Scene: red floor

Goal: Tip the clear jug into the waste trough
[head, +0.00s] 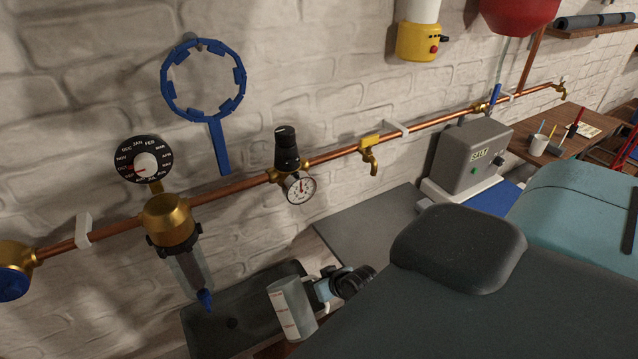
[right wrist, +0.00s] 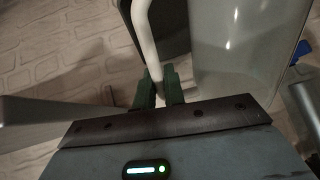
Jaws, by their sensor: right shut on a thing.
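The clear jug (head: 291,309) with red markings is in the lower middle of the head view, leaning a little to the left at its top. Its contents cannot be made out. My right gripper (head: 320,290) is shut on its white handle; in the right wrist view the handle (right wrist: 146,38) runs between the green fingertips (right wrist: 160,87), with the clear jug wall (right wrist: 245,60) to the right. The waste trough (head: 205,325), a dark basin with a round drain, lies below and left of the jug. The jug hides its right part. My left gripper is not in view.
A copper pipe (head: 235,185) runs along the white brick wall, with a filter housing (head: 170,222) hanging over the trough's left side. A gauge (head: 300,188) and brass tap (head: 369,155) sit further right.

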